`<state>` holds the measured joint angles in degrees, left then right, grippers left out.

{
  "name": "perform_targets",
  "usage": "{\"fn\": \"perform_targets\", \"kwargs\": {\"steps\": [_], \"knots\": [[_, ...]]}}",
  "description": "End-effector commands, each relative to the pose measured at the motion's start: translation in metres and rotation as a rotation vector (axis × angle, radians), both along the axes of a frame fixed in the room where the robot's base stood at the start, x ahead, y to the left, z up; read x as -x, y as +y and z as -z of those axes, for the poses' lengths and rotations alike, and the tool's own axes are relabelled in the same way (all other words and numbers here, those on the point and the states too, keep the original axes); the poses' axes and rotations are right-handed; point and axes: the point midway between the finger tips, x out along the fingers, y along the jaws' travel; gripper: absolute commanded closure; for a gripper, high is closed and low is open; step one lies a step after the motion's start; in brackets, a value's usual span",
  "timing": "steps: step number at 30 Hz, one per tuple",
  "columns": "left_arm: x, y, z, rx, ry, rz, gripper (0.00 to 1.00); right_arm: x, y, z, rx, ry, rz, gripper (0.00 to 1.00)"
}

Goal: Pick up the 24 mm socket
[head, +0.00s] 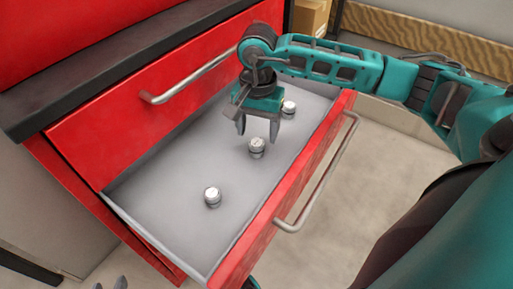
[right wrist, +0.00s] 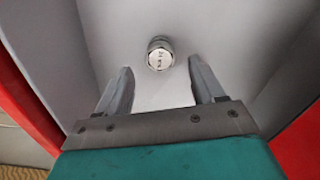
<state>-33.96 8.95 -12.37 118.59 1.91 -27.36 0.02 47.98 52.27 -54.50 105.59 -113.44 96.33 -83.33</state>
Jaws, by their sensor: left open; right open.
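Three silver sockets stand in the open drawer (head: 150,200): a near-left one (head: 212,196), a middle one (head: 256,148) and a far one (head: 288,108). Their size marks are too small to read in the head view. My right gripper (head: 258,128) is open and empty, fingers down, just above and behind the middle socket. The right wrist view shows one socket (right wrist: 160,53) beyond the open fingertips (right wrist: 160,80), not between them; its top marking is not clearly legible. My left gripper (head: 110,284) shows only its fingertips at the bottom edge, apart and empty.
The red drawer front with its metal handle (head: 318,175) is on the right. A closed red drawer with a handle (head: 195,75) and the cabinet stand on the left. The grey drawer floor is clear between the sockets. A cardboard box (head: 311,16) stands behind.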

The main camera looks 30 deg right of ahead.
Motion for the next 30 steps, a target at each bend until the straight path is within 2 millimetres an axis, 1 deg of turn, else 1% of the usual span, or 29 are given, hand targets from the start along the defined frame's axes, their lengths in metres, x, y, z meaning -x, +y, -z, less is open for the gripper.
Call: {"fn": "perform_targets", "kwargs": {"steps": [9,12,17,30], "knots": [[0.0,0.0,0.013,0.003,0.002,-0.004,0.57,0.001,0.002,0.045,-0.001,0.003,0.001,0.32],[0.0,-0.001,0.013,0.006,0.003,-0.005,0.57,0.0,0.002,0.05,0.0,0.001,0.001,0.32],[0.0,-0.002,0.012,0.01,0.004,-0.008,0.57,0.0,0.002,0.049,-0.001,0.001,0.0,0.32],[0.0,-0.002,0.011,0.008,0.001,-0.006,0.57,0.0,0.002,0.049,-0.001,0.001,0.0,0.73]]}}
